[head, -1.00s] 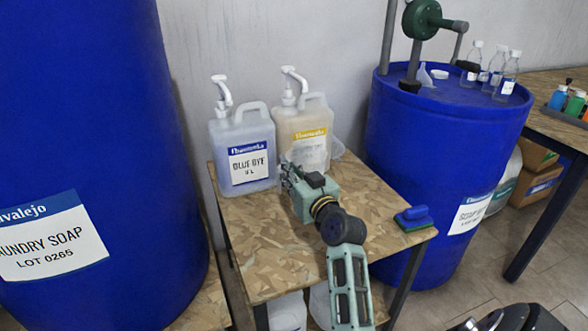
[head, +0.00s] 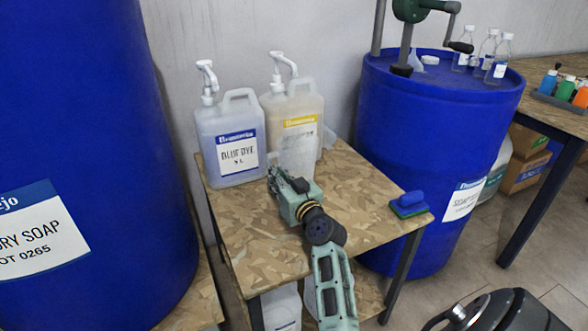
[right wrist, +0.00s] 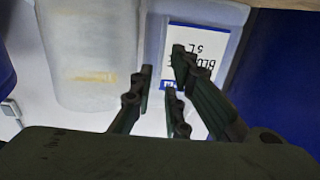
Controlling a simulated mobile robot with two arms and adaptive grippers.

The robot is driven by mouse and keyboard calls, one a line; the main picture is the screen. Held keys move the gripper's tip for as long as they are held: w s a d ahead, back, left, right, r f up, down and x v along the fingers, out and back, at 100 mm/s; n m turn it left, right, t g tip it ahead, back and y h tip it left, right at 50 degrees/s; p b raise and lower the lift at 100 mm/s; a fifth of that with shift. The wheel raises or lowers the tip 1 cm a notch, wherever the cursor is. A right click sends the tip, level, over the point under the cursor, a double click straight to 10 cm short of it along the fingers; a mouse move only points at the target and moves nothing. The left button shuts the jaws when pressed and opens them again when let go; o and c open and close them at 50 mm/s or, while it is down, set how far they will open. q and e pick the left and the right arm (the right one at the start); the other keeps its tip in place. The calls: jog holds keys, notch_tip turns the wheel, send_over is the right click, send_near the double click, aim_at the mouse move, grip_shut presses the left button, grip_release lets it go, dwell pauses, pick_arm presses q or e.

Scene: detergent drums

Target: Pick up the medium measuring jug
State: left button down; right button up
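A translucent measuring jug (head: 298,157) stands on the wooden table in front of the yellow-labelled dispenser bottle; its lower part is partly hidden by my right gripper. I cannot read its size. In the right wrist view a translucent vessel, apparently this jug (right wrist: 90,50), is left of the fingers, with a yellow patch on or through it. My right gripper (head: 276,178) is just in front of the jug. In the wrist view its dark fingers (right wrist: 163,85) are apart with nothing between them. My left gripper is out of view.
The blue dye bottle (head: 230,135) and yellow-labelled bottle (head: 305,100), both with pumps, stand close behind. Large blue drums stand left (head: 90,130) and right (head: 430,150). The table (head: 250,245) is clear at front left.

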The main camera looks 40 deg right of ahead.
jog(key=w, duration=0.3)
jog(key=w+d+b, duration=0.1)
jog(key=w, duration=0.1)
jog(key=shift+w, duration=0.4)
grip_shut()
jog(key=shift+r, duration=0.15)
